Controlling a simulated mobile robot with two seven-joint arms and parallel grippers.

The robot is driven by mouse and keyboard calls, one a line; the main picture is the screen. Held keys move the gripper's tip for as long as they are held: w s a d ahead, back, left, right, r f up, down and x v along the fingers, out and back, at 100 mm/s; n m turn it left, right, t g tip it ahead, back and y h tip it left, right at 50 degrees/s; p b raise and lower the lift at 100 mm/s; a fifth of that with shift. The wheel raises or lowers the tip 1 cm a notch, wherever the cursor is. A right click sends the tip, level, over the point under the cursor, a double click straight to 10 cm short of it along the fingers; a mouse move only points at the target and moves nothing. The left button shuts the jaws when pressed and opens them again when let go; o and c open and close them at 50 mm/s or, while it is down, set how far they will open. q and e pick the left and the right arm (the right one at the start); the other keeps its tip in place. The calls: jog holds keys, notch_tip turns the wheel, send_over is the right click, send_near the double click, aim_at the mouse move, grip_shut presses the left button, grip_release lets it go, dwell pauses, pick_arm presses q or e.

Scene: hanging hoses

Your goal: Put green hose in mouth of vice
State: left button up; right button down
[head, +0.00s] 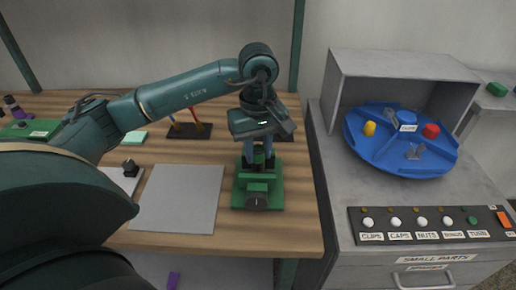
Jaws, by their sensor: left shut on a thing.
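The green vice (258,188) stands near the right front edge of the wooden table, with a dark round knob facing me. My left gripper (259,158) points down directly over the vice, its fingertips close to the jaws. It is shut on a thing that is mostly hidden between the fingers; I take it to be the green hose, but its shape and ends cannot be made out. Whether it touches the vice mouth cannot be told from this view. My right gripper is not in view.
A grey mat (178,198) lies left of the vice. Right of the table, a grey cabinet carries a blue divided turntable (388,160) and a button panel (430,222).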

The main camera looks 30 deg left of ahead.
pick_arm(q)
jog(key=o, duration=1)
jog(key=shift+r, duration=0.35)
notch_tip(320, 180, up, 12)
jog(key=shift+f+p, duration=0.2)
jog(key=shift+p, duration=0.55)
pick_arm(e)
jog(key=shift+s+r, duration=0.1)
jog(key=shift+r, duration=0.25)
